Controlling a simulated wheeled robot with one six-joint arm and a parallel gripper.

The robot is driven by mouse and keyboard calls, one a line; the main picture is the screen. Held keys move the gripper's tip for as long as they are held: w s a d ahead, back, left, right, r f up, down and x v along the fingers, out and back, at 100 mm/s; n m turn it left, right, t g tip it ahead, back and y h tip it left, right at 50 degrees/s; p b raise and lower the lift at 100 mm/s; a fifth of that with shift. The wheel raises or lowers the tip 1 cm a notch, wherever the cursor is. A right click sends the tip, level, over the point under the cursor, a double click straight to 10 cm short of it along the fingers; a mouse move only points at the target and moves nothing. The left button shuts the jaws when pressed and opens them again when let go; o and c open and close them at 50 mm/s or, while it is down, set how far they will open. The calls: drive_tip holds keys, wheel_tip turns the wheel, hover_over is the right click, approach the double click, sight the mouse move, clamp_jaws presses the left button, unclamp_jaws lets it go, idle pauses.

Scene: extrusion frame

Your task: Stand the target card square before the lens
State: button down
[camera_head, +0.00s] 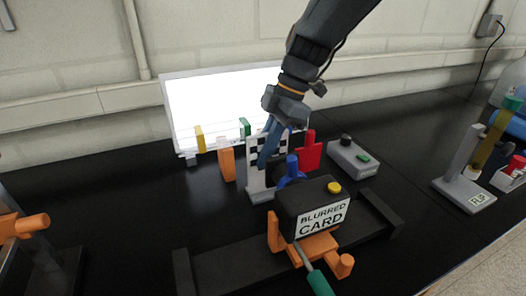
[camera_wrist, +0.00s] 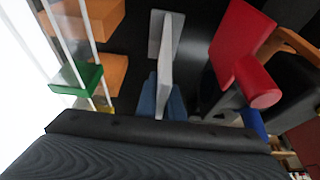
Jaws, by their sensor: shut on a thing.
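The target card (camera_head: 254,177), a white plate with a black checker pattern, stands upright on a grey foot in the middle of the bench in the head view. My gripper (camera_head: 266,155) comes down from above, its blue fingers shut on the card. The wrist view shows the card (camera_wrist: 166,65) nearly edge-on between the blue fingers (camera_wrist: 163,98). The camera box (camera_head: 313,205), labelled "BLURRED CARD", sits in front of the card on an orange mount. Its lens side faces away and is only partly seen, so I cannot tell whether the card is square to it.
A bright white panel (camera_head: 215,98) stands behind, with yellow (camera_head: 200,139) and green (camera_head: 245,128) pieces before it. An orange block (camera_head: 227,164) is left of the card, a red piece (camera_head: 310,154) right. A grey control box (camera_head: 353,158) lies farther right.

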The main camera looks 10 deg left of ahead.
drive_tip(key=shift+f, duration=0.1)
drive_tip(key=c, duration=1.9)
unclamp_jaws()
drive_tip(key=b+v, duration=0.2)
drive_tip(key=v, duration=1)
drive_tip(key=shift+w+b, duration=0.1)
drive_tip(key=shift+b, duration=0.3)
